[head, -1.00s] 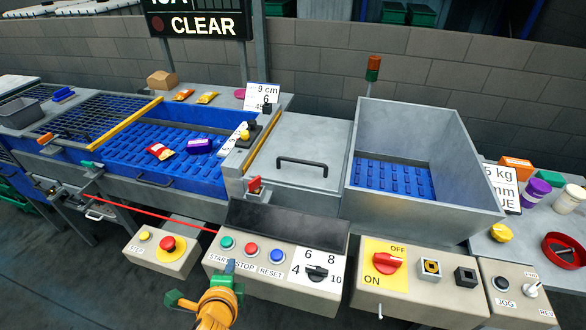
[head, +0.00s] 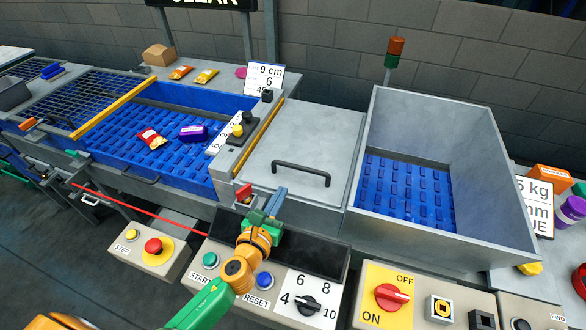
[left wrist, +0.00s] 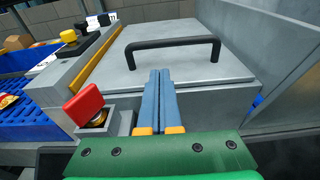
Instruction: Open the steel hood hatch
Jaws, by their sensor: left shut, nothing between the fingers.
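The steel hood hatch (head: 306,140) is a flat grey lid lying closed between the blue belt and the open steel bin. Its black bar handle (head: 300,168) runs along the lid near the front edge. It also shows in the left wrist view (left wrist: 172,43). My left gripper (head: 279,192) is shut and empty, just in front of and below the hatch's front edge. In the left wrist view its blue fingers (left wrist: 159,75) point towards the handle, with the tips apart from it. My right gripper is not in view.
A red switch (left wrist: 85,103) stands close left of my left fingers. The control panel (head: 225,275) with buttons and a dial lies below. The open steel bin (head: 440,150) stands to the right. A red cord (head: 140,211) runs along the left front.

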